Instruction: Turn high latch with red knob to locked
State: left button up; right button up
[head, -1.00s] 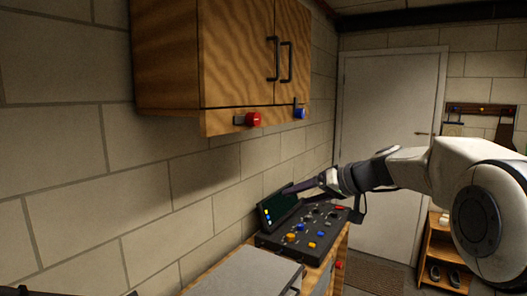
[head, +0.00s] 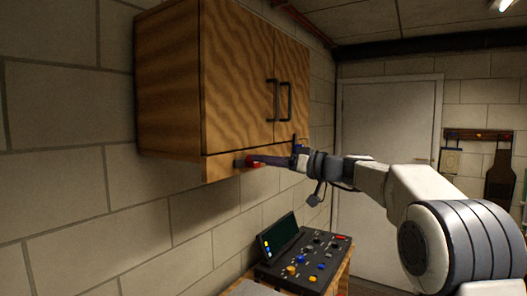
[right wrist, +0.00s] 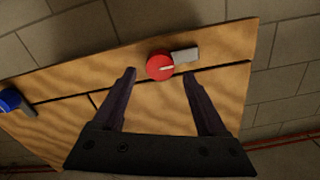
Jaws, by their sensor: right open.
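The high latch with the red knob (head: 254,161) is on the lower rail of the wooden wall cabinet (head: 237,75). In the right wrist view the red knob (right wrist: 160,66) has a white pointer line, and a grey latch bar (right wrist: 186,55) sticks out to its right. My right gripper (head: 262,160) is raised to the latch, and its fingers partly cover the knob in the head view. In the right wrist view the open fingers (right wrist: 160,80) lie to either side of the knob's position, with the knob just beyond the tips. My left gripper is not in view.
A second latch with a blue knob (right wrist: 10,100) sits on the same rail; in the head view my right gripper partly hides it. A control panel (head: 305,258) with buttons and a screen stands below. The block wall runs behind the cabinet.

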jog(key=shift+x, duration=0.8)
grip_shut()
jog(key=m+b, duration=0.1)
jog(key=m, duration=0.5)
jog(key=m+b, duration=0.1)
jog(key=m, duration=0.5)
jog(key=m+b, duration=0.1)
jog(key=m, duration=0.4)
jog(key=shift+w+d+f+m, duration=0.15)
jog(key=shift+f+m, duration=0.15)
jog(key=shift+m, duration=0.1)
